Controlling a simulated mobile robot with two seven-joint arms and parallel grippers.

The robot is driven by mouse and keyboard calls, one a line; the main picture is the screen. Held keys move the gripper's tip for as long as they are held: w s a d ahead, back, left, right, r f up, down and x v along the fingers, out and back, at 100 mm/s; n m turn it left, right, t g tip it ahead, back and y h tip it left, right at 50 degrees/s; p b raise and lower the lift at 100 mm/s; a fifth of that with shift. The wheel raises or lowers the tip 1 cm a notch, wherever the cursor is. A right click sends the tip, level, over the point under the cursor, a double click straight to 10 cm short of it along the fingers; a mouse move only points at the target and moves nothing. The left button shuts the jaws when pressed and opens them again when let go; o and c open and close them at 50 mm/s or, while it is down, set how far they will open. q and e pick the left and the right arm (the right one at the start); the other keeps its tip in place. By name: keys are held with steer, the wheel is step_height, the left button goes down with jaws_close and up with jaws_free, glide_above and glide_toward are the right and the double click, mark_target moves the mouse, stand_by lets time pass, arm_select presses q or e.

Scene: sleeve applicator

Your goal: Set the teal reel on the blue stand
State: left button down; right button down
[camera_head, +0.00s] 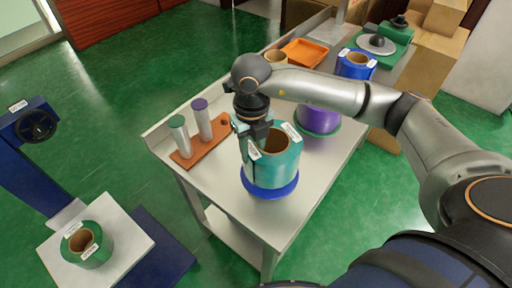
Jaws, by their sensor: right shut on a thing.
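The teal reel (278,170) is upright on the near part of the white table. It sits directly over the blue stand (271,191), whose round rim shows all round its lower front. I cannot tell whether the reel's full weight rests on the stand. My right gripper (257,148) comes down from above and is shut on the reel's upper left wall. The gripper hides part of the reel's top and core. My left gripper is out of view.
A purple reel (319,119) stands behind on a green base. A brown rack (206,142) with two capped rollers is at left. A blue reel (356,66) and orange tray (304,52) are farther back. A green reel (97,254) sits on a white platform at lower left.

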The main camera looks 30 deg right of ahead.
steer(key=shift+w+f, duration=0.15)
steer(key=shift+f, duration=1.3)
steer(key=c, duration=1)
jaws_free()
steer(key=shift+f, duration=0.25)
steer(key=o, duration=0.4)
steer(key=shift+o, duration=0.2)
steer(key=shift+r, duration=0.1)
steer(key=shift+r, duration=0.2)
step_height(320, 180, up, 12)
steer(key=shift+f, duration=0.1)
